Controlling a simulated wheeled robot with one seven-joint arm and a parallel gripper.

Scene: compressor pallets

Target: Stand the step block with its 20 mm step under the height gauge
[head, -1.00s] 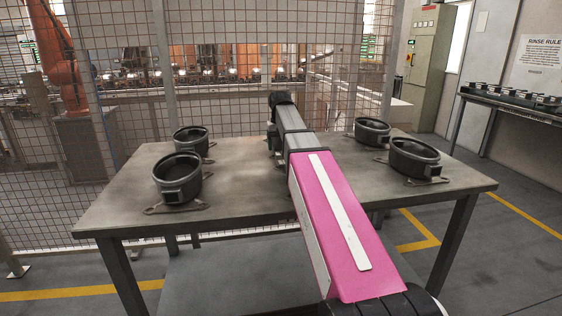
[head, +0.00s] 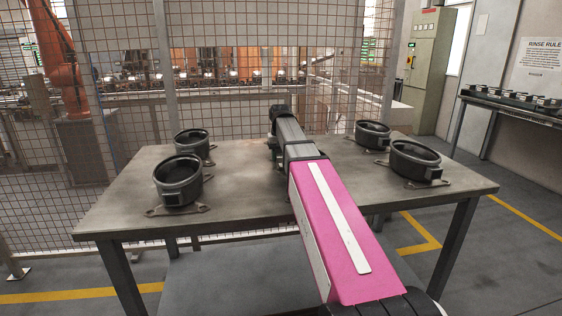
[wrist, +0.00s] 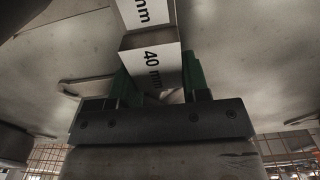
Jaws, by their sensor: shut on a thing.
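The step block (wrist: 150,60) is pale with dark lettering. One step reads "40 mm", and another label at the top edge of the wrist view is cut off to "mm". My gripper (wrist: 158,84) is shut on the block, with a green finger on each side of it. In the head view my gripper is mostly hidden behind my own arm, over the middle of the table (head: 240,207), and the block cannot be made out. I cannot make out the height gauge or the 20 mm step in either view. Whether the block touches the table is unclear.
Dark round housings with flat feet stand on the table: two at left (head: 178,181) (head: 194,143), two at right (head: 415,161) (head: 372,135). The front middle of the table is clear. A wire fence (head: 230,80) stands behind. A side bench (head: 510,105) is at far right.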

